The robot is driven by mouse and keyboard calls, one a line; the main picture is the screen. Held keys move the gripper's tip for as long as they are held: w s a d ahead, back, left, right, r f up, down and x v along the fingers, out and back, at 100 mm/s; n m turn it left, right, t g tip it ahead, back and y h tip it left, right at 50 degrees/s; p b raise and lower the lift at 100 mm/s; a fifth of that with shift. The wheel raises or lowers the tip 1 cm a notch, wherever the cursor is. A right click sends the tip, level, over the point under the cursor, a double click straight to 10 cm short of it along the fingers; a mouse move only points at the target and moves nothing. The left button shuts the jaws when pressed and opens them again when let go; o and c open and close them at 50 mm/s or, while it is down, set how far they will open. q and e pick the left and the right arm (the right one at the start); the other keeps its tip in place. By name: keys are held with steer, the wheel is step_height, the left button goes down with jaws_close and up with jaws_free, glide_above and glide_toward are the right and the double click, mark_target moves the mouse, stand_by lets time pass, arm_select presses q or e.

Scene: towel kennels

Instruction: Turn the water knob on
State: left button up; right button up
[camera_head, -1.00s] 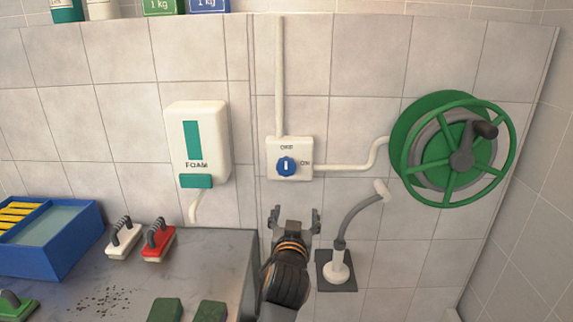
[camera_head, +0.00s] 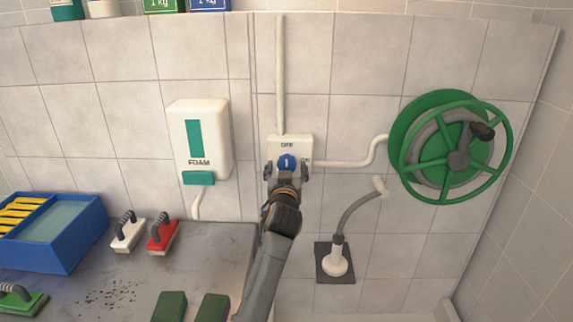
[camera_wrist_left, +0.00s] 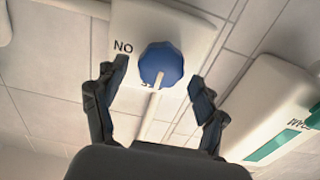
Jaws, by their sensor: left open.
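The water knob (camera_head: 287,161) is a blue round knob on a white wall box (camera_head: 305,143). The box has a mark above the knob and ON at its right side, now partly covered by my gripper. The knob's white stripe looks upright, toward the upper mark. My left gripper (camera_head: 287,173) is open at the box, its fingers at either side of the knob's lower part. In the left wrist view the knob (camera_wrist_left: 161,62) shows between and beyond the open fingertips (camera_wrist_left: 158,75); I see no contact. My right gripper is out of view.
A foam dispenser (camera_head: 203,140) hangs left of the box. A green hose reel (camera_head: 425,165) is at right, joined by a white pipe (camera_head: 350,163). A spray hose (camera_head: 355,212) stands below. A counter (camera_head: 200,255) holds brushes and a blue tray (camera_head: 55,258).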

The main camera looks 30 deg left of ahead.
arm_select(q)
steer(key=shift+w+a, duration=0.15)
steer(key=shift+w, duration=0.15)
steer(key=c, duration=1.1)
steer(key=shift+c, duration=0.2)
